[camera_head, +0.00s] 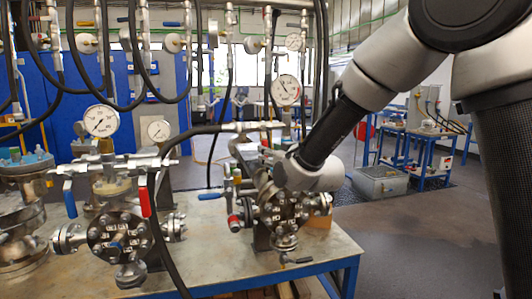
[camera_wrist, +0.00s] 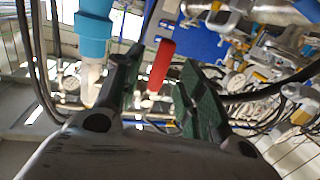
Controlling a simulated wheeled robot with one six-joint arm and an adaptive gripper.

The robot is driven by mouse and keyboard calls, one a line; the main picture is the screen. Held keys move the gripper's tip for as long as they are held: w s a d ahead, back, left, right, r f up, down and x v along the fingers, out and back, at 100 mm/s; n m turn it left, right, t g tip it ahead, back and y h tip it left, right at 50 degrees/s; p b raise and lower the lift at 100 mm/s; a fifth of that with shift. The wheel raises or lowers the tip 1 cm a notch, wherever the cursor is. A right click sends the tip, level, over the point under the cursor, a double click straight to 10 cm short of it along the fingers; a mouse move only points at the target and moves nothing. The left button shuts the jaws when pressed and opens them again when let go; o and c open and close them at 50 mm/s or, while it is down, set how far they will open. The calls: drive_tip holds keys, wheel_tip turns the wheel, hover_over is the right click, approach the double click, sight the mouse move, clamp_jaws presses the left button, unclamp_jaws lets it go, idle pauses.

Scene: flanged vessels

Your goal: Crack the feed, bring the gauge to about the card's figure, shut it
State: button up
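My gripper (camera_wrist: 163,72) is open in the wrist view, with a dark green-grey finger on each side. A red lever handle (camera_wrist: 161,62) shows in the gap between the fingers; I cannot tell whether either finger touches it. In the head view my wrist reaches the right flanged vessel (camera_head: 282,212), hiding part of its fittings, and the fingers are hard to make out. A round white gauge (camera_head: 286,90) stands above that vessel; its reading is too small to tell. A blue lever (camera_head: 210,196) and a red fitting (camera_head: 233,219) are at its left side. I cannot make out a card.
The left vessel (camera_head: 120,236) has a red lever (camera_head: 145,203), a blue lever (camera_head: 70,199) and a gauge (camera_head: 101,121). Black hoses hang over the bench (camera_head: 215,262). A blue and white cylinder (camera_wrist: 94,30) is close to the left finger.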

drive_tip(key=v, duration=0.7)
drive_tip(key=shift+s+d, duration=0.15)
drive_tip(key=shift+d, duration=0.05)
drive_tip(key=s+f+g+h, duration=0.1)
drive_tip(key=s+f+g, duration=0.45)
drive_tip(key=f, duration=0.55)
drive_tip(key=s+d+f+g+h, duration=0.3)
drive_tip(key=s+d+g, duration=0.25)
drive_tip(key=d, duration=0.25)
drive_tip(key=s+d+r+m+h, duration=0.2)
drive_tip(key=s+d+r, duration=0.2)
drive_tip(key=s+d, duration=0.5)
drive_tip(key=s+d+r+m+h, duration=0.1)
drive_tip(key=s+d+r+m, duration=0.2)
drive_tip(key=s+d, duration=0.7)
drive_tip(key=d+r, duration=0.2)
drive_tip(key=d, duration=0.3)
drive_tip(key=shift+d+m+h, duration=0.25)
drive_tip(key=shift+m+h, duration=0.05)
drive_tip(key=shift+h, duration=0.1)
